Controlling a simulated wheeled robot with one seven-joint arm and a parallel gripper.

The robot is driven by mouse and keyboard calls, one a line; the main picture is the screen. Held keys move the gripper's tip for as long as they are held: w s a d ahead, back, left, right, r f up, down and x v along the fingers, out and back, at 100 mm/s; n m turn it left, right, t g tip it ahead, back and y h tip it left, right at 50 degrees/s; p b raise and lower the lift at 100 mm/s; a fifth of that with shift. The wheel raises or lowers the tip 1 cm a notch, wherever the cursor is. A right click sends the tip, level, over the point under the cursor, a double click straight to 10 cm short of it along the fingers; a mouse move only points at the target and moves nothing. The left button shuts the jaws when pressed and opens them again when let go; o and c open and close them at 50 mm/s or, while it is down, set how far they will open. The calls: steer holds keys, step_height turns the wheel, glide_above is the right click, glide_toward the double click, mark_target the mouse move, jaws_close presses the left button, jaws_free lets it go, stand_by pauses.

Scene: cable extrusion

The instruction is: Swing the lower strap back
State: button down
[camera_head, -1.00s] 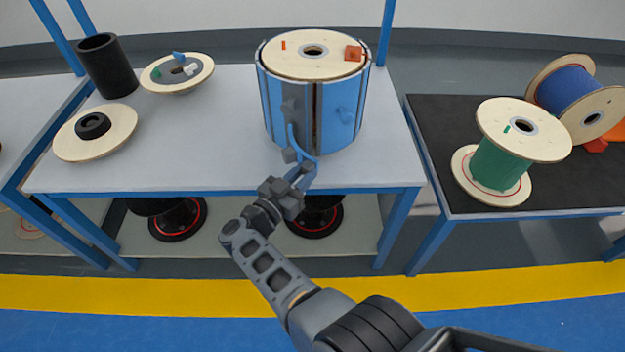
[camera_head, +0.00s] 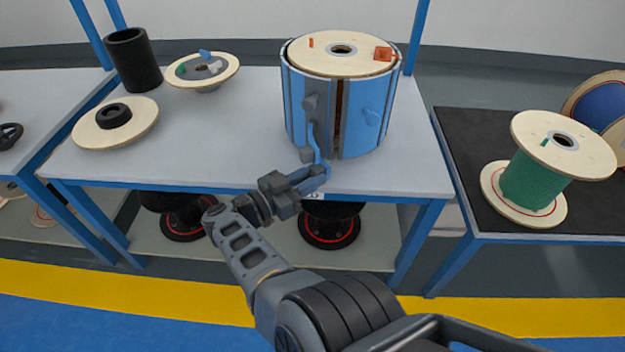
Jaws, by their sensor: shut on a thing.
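The large drum (camera_head: 303,85) stands on the grey table, with blue panels around it and a pale wooden disc (camera_head: 340,52) on top. A dark vertical gap at its front shows brown inside. A thin blue strap (camera_head: 316,145) hangs at the front left of the gap, below a grey upper clasp (camera_head: 310,103). A grey lower clasp (camera_head: 307,154) sits near the drum's bottom. My gripper (camera_head: 318,173) is in front of the drum's lower edge, shut on the strap's lower end. The fingertips partly hide the exact grip.
Wooden discs (camera_head: 90,133) and a black cylinder (camera_head: 132,60) stand on the table's left (camera_head: 200,135). A green spool (camera_head: 535,182) stands on the dark right table (camera_head: 465,150). Black reels (camera_head: 330,230) sit on the shelf below.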

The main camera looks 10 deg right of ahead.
steer(key=shift+w+a+b, duration=0.25)
steer(key=shift+a+b, duration=0.05)
steer(key=shift+a, duration=0.05)
steer(key=shift+r, duration=0.1)
steer(key=shift+w+a+r, duration=0.1)
steer(key=shift+w+r, duration=0.1)
steer(key=shift+r, duration=0.05)
stand_by(0.8)
steer(key=c, duration=0.9)
jaws_free()
steer(key=shift+f, duration=0.15)
steer(key=shift+s+f, duration=0.1)
steer(key=shift+b+v, duration=0.7)
steer(key=shift+v, duration=3.15)
steer(key=shift+c, duration=0.3)
